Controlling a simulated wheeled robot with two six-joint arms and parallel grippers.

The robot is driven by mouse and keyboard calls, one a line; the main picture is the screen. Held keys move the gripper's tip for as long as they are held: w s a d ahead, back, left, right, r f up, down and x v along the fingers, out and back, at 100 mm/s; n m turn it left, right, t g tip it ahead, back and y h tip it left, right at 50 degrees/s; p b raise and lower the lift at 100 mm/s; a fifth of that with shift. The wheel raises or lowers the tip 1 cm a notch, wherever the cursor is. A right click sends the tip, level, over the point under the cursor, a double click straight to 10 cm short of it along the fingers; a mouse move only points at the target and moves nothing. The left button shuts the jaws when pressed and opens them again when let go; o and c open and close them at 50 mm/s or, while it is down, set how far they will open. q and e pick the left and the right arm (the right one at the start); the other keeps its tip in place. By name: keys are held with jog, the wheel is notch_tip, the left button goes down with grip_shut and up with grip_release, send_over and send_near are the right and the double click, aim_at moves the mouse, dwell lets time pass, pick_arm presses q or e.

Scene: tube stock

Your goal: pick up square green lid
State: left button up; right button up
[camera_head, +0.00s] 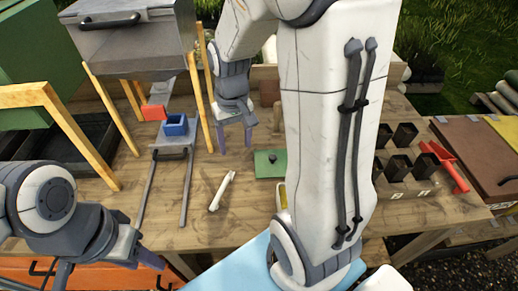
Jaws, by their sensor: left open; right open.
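The square green lid (265,170) lies flat on the wooden table near the middle, with a small dark knob on top. Its right side meets the outline of my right arm, which may hide part of it. My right gripper (235,142) is open and empty, pointing down, just up and to the left of the lid and apart from it. My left gripper (110,269) is open and empty at the lower left, near the table's front edge and far from the lid.
A white tube-like piece (222,190) lies left of the lid. A blue box (176,125) and a red block (154,112) sit further left by metal rails. Dark pots (397,167) and a red scoop (447,165) stand at right. A grey box (130,38) stands on wooden legs.

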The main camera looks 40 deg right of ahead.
jog(key=d+f+m, duration=0.3)
jog(key=d+m, duration=0.1)
jog(key=d, duration=0.8)
send_over(273, 157)
jog(key=f, duration=0.4)
jog(key=shift+s+f, duration=0.2)
jog(key=shift+f, duration=0.2)
jog(key=shift+w+f+p, duration=0.15)
jog(key=shift+f+p, duration=0.2)
jog(key=shift+f, duration=1.1)
jog(key=shift+w+f+p, duration=0.1)
jog(key=shift+f+p, duration=0.25)
jog(key=shift+f, duration=1.1)
grip_shut()
